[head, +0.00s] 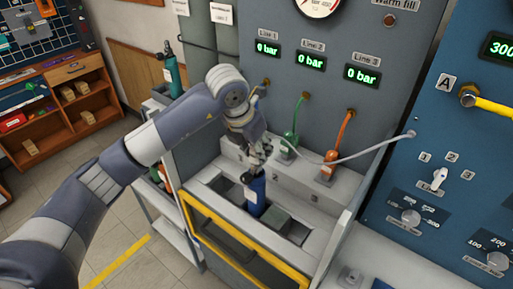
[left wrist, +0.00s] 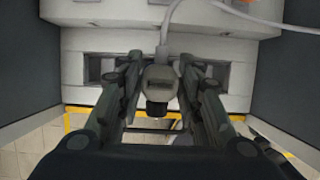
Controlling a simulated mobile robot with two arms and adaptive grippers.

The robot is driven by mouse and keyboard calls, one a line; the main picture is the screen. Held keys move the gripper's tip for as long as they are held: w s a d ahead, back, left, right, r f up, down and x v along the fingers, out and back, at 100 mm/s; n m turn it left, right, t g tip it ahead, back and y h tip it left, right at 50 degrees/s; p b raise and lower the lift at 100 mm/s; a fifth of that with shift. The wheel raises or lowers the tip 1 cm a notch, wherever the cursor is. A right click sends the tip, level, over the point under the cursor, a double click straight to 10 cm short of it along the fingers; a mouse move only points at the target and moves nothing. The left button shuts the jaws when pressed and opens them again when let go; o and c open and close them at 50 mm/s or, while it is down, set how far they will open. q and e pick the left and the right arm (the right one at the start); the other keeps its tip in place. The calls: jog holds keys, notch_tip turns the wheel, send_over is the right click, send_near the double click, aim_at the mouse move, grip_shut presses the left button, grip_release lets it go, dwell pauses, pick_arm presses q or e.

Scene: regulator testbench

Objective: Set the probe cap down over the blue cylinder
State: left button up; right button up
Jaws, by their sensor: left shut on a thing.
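My left gripper (head: 260,153) is shut on the probe cap. In the left wrist view the grey-beige cap (left wrist: 158,80) sits between the two fingers of the gripper (left wrist: 160,70), with a light cable running up from its top. A dark part shows at the cap's lower end. In the head view the blue cylinder (head: 256,193) stands upright in a slot of the bench, directly below the gripper, with a pale label on its side. The fingers mostly hide the cap there, so I cannot tell whether it touches the cylinder. My right gripper is not in view.
A grey cable (head: 370,149) runs from the blue panel (head: 440,150) to the gripper. Green (head: 289,145) and orange (head: 329,170) connectors with hoses stand on the ledge to the right. A yellow rail (head: 240,245) borders the bench front. A grey block (head: 276,217) sits beside the cylinder.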

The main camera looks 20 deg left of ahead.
pick_arm(q)
jog(key=shift+f+b, duration=0.5)
jog(key=shift+f, duration=0.05)
jog(key=o, duration=1.1)
jog(key=shift+o, duration=0.2)
jog(key=shift+r, duration=0.1)
jog(key=v, duration=1.2)
